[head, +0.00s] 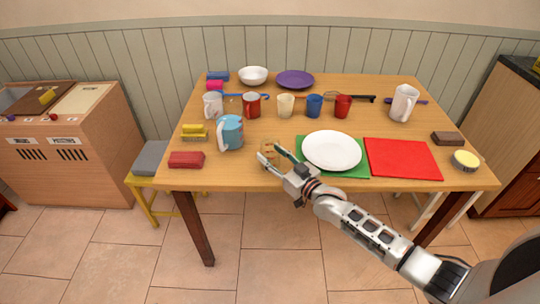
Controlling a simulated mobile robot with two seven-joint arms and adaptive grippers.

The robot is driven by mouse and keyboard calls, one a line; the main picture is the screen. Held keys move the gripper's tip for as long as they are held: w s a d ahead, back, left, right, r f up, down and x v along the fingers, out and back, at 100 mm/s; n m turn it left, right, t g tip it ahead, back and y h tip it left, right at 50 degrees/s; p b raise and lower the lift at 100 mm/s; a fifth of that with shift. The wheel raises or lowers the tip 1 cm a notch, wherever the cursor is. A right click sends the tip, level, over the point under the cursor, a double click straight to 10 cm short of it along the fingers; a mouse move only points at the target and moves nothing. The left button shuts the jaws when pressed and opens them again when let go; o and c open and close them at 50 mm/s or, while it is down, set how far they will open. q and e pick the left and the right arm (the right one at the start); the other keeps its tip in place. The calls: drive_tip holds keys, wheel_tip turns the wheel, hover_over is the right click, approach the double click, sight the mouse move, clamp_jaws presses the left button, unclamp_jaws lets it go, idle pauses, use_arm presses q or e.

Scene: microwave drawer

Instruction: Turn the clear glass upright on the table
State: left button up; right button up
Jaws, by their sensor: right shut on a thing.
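The clear glass (269,149) is at the front of the wooden table, left of the white plate. It is small and see-through, so I cannot tell its tilt or whether it touches the table. My right gripper (270,155) comes in from the lower right and is shut on the glass, its fingers on either side of it. The fingers hide part of the glass. My left gripper is not in view.
A white plate (332,150) on a green mat (305,158) lies close to the right of the gripper. A blue pitcher (230,133) stands to the left. Several cups, including a red mug (251,105), stand behind. Bare wood lies along the front edge (235,172).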

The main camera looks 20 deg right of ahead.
sight(272, 142)
wheel_tip(272, 142, up, 6)
drive_tip(key=p, duration=0.4)
drive_tip(key=shift+f+p, duration=0.2)
drive_tip(key=shift+p, duration=0.2)
drive_tip(key=shift+r+p, duration=0.35)
drive_tip(key=shift+r, duration=0.05)
drive_tip(key=shift+r+p, duration=0.35)
drive_tip(key=shift+p, duration=0.1)
drive_tip(key=shift+r+p, duration=0.3)
drive_tip(key=shift+r, duration=1.05)
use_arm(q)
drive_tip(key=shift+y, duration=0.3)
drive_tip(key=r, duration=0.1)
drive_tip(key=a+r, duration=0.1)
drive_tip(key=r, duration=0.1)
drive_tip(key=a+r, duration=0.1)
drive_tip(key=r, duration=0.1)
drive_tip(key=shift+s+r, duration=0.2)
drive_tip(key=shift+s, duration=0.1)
use_arm(e)
drive_tip(key=m, duration=0.4)
drive_tip(key=shift+m, duration=0.3)
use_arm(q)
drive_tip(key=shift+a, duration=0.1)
use_arm(e)
drive_tip(key=shift+m, duration=0.8)
